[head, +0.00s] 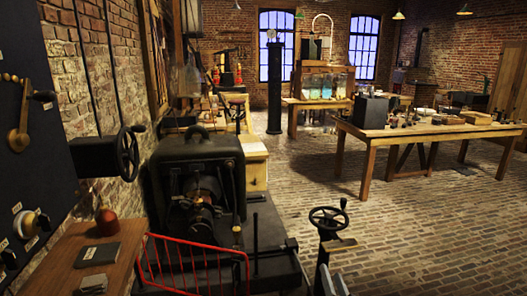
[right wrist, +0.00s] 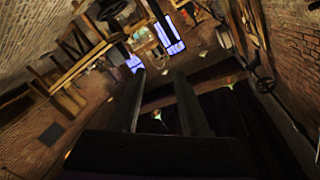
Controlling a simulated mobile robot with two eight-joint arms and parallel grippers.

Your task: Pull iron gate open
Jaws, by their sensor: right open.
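The red iron gate (head: 196,243) is a low barred panel at the bottom left of the head view, in front of the dark machine. Its top rail runs from the small wooden table to the machine's right side. Its lower edge is partly cut off or hard to see. My right gripper (head: 331,277) is at the bottom edge of the head view, to the right of the gate and apart from it. It is open, and its two dark fingers also show in the right wrist view (right wrist: 158,75) with nothing between them. My left gripper is not in view.
The dark machine (head: 198,170) stands behind the gate. A handwheel (head: 328,217) on a post rises just behind my right gripper. A small wooden table (head: 70,260) is at the left. The brick floor at the right is clear up to the long workbench (head: 440,131).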

